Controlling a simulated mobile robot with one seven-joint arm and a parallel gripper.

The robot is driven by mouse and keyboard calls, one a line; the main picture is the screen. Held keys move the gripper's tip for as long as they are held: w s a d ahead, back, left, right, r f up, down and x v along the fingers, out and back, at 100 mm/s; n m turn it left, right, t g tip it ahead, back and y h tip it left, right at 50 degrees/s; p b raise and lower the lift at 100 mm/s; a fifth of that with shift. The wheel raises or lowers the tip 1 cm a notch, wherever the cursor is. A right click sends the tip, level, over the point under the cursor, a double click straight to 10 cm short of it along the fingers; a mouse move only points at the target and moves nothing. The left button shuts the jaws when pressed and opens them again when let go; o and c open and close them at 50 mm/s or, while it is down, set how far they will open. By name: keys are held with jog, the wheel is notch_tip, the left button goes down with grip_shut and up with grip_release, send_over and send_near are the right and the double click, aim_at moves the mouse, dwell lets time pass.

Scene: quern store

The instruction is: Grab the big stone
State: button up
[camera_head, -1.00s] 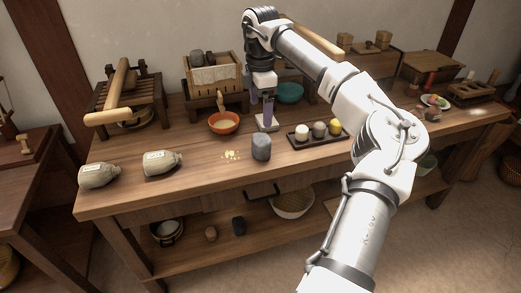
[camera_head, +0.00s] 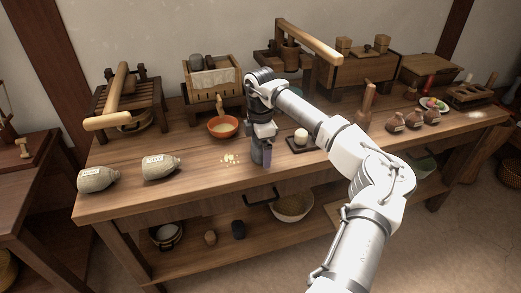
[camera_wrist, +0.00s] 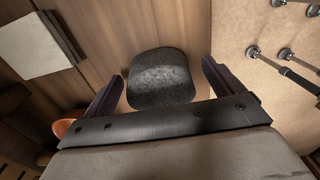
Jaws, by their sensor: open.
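The big stone is a dark grey, rounded block standing on the workbench (camera_head: 205,180) near its front edge. In the wrist view the stone (camera_wrist: 160,78) sits between the two fingers, with a gap visible on each side. My gripper (camera_wrist: 162,70) is open and empty around it. In the head view my gripper (camera_head: 265,157) is low over the bench at the stone and hides most of it.
Two labelled sacks (camera_head: 97,179) (camera_head: 160,167) lie to the left. A dark tray (camera_head: 296,148) with a white item is close on the right. Brown jugs (camera_head: 395,122) stand farther right.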

jog(key=shift+f, duration=0.25)
jog(key=c, duration=1.4)
jog(key=shift+c, duration=0.7)
jog(key=shift+r, duration=0.15)
